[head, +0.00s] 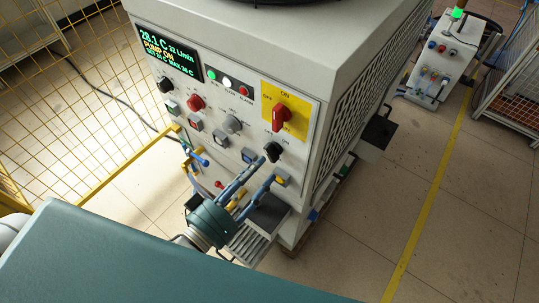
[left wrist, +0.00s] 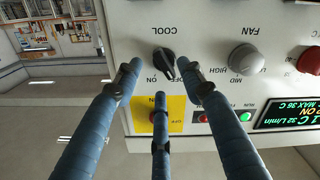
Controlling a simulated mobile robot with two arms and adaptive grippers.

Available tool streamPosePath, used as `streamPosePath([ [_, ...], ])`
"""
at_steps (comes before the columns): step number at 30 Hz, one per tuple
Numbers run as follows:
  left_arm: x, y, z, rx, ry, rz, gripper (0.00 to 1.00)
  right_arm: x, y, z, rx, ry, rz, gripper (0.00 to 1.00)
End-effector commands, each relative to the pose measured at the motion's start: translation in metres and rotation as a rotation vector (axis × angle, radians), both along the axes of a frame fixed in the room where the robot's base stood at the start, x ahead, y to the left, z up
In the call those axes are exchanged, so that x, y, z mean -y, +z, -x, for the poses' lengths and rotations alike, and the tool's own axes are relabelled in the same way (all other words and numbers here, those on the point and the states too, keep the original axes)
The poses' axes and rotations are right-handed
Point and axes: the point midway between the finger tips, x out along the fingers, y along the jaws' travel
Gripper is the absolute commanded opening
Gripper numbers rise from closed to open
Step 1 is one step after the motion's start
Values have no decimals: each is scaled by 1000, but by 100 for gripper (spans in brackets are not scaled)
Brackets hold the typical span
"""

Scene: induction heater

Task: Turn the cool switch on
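The cool switch is a black rotary knob (head: 272,151) low on the right of the grey machine's front panel. In the left wrist view, which shows the panel upside down, the knob (left wrist: 164,62) sits under the COOL label, its handle slanted, with ON and OFF marks beside it; the exact setting is hard to tell. My left gripper (head: 264,172) has blue fingers spread just in front of and below the knob. In the left wrist view, the left gripper (left wrist: 158,78) has two fingertips flanking the knob and a third below. It is open and empty; contact is not clear.
A red switch (head: 281,116) on a yellow plate is above the knob. A grey fan knob (head: 233,124) and a lit display (head: 168,52) are to its left. A yellow mesh fence (head: 80,90) stands at left.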

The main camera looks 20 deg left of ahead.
Motion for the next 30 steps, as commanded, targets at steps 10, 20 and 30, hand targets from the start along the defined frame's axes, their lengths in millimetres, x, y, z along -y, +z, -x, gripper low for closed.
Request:
streamPosePath([
  [10, 16, 1, -44, 1, 1, 0, 40, 0, 8, 0, 0, 0, 0, 0],
  [20, 17, 0, -47, -1, 0, 0, 40, 0, 8, 0, -1, 0, 0, 0],
  [30, 17, 0, -47, -1, 0, -1, 0, 0, 8, 0, 0, -1, 0, 0],
])
